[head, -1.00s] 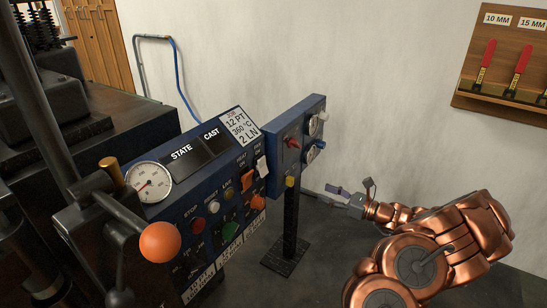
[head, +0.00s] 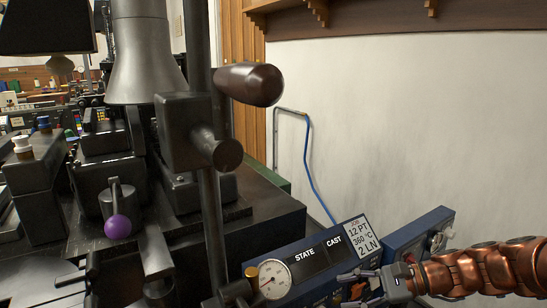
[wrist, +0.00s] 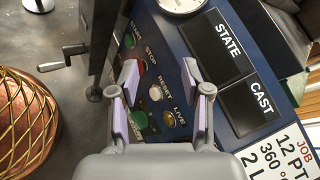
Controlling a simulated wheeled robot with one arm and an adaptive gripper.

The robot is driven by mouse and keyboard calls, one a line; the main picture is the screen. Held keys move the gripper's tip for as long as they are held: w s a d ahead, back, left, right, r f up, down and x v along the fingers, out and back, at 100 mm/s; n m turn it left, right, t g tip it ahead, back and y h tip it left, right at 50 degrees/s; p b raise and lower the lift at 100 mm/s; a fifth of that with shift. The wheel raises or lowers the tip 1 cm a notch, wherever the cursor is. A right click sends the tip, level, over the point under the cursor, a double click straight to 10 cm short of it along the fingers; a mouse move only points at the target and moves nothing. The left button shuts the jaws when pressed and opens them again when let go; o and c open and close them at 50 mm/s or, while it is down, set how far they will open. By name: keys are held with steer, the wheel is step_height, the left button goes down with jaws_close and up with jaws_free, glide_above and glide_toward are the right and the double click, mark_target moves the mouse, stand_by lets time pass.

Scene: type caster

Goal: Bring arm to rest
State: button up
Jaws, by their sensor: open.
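My copper arm reaches in from the right edge of the head view. My gripper (head: 350,288) is at its end, pointing left, in front of the lower part of the blue control panel (head: 296,250). In the wrist view my gripper (wrist: 166,84) is open, its two lilac-padded fingers apart with nothing held between them. The panel's buttons (wrist: 155,93) show between and beyond the fingers. I cannot tell the exact gap between fingertips and panel, and the fingers hide part of its face.
The dark casting machine (head: 150,190) fills the left, with a brown-handled lever (head: 250,84) sticking out. A round gauge (head: 274,279) sits on the panel. A second blue box (head: 420,235) stands behind my wrist. The pale wall (head: 420,120) is bare, under a wooden shelf (head: 400,20).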

steer(key=s+a+r+n+g+h+p, duration=0.25)
steer(key=s+a+r+n+p, duration=0.2)
steer(key=s, duration=0.25)
steer(key=s+a+r+n+g+h+p, duration=0.25)
steer(key=s+r+p, duration=0.2)
steer(key=s, duration=0.25)
steer(key=s+d+r+n+h+p, duration=0.3)
steer(key=s+d+r+h+p, duration=0.1)
steer(key=s, duration=0.3)
steer(key=s+d+r+n+h+p, duration=0.3)
steer(key=s+d+r+h+p, duration=0.1)
steer(key=s+r+p, duration=0.1)
steer(key=shift+s+n+t+h+p, duration=0.35)
steer(key=shift+s+p, duration=0.2)
steer(key=shift+s, duration=0.35)
steer(key=shift+d, duration=0.1)
